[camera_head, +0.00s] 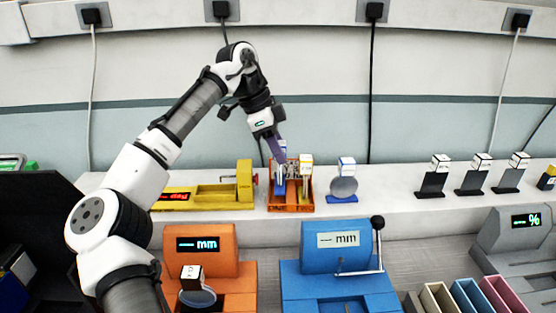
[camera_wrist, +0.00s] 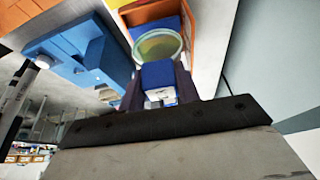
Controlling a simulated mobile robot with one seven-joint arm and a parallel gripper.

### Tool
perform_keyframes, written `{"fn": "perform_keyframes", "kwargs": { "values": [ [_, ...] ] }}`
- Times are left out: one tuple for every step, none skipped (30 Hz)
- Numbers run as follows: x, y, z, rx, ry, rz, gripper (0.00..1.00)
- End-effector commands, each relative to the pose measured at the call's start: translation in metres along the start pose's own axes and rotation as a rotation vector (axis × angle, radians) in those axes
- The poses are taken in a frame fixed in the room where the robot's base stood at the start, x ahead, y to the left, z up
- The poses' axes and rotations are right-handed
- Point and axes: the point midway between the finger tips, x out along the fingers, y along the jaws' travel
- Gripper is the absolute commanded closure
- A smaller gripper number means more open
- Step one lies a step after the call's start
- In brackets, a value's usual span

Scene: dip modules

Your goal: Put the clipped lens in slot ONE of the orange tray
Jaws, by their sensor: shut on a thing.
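My gripper (camera_head: 279,146) is at the orange tray (camera_head: 291,208), shut on the blue block of the clipped lens (camera_head: 281,172). In the wrist view the blue block (camera_wrist: 157,75) is between the two fingers of my gripper (camera_wrist: 159,90), with the round, clear greenish lens (camera_wrist: 157,44) beyond it. The held lens is over or in the left part of the tray; I cannot tell whether it touches the tray floor. The tray front carries lettering, the left word reading ONE.
A round lens with a blue base (camera_head: 343,188) stands right of the tray. A yellow device (camera_head: 243,184) is close on the left. In front are orange (camera_head: 205,258) and blue (camera_head: 338,262) gauges marked mm.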

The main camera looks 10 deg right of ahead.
Motion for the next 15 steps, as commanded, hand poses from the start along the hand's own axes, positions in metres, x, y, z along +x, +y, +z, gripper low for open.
{"fn": "perform_keyframes", "kwargs": {
  "values": [
    [0.007,0.001,0.004,-0.001,0.000,0.003,1.00],
    [0.012,0.001,0.006,-0.001,0.000,0.003,1.00],
    [0.017,0.000,0.008,-0.001,-0.001,0.002,1.00],
    [0.021,0.001,0.010,0.000,-0.001,0.002,1.00],
    [0.025,0.001,0.011,0.000,-0.001,0.002,1.00],
    [0.028,0.000,0.012,0.000,0.000,0.001,1.00],
    [0.030,0.000,0.013,0.001,0.000,0.000,1.00],
    [0.031,0.000,0.013,0.001,0.000,0.001,1.00],
    [0.032,0.000,0.013,0.001,0.000,0.001,1.00],
    [0.032,0.000,0.013,0.001,0.000,0.001,1.00],
    [0.032,0.000,0.013,0.001,0.000,0.001,1.00],
    [0.032,0.000,0.013,0.001,0.000,0.001,1.00],
    [0.032,0.000,0.013,0.001,0.000,0.001,1.00],
    [0.032,0.000,0.013,0.001,0.000,0.001,1.00],
    [0.032,0.000,0.013,0.001,0.000,0.001,1.00]
  ]
}}
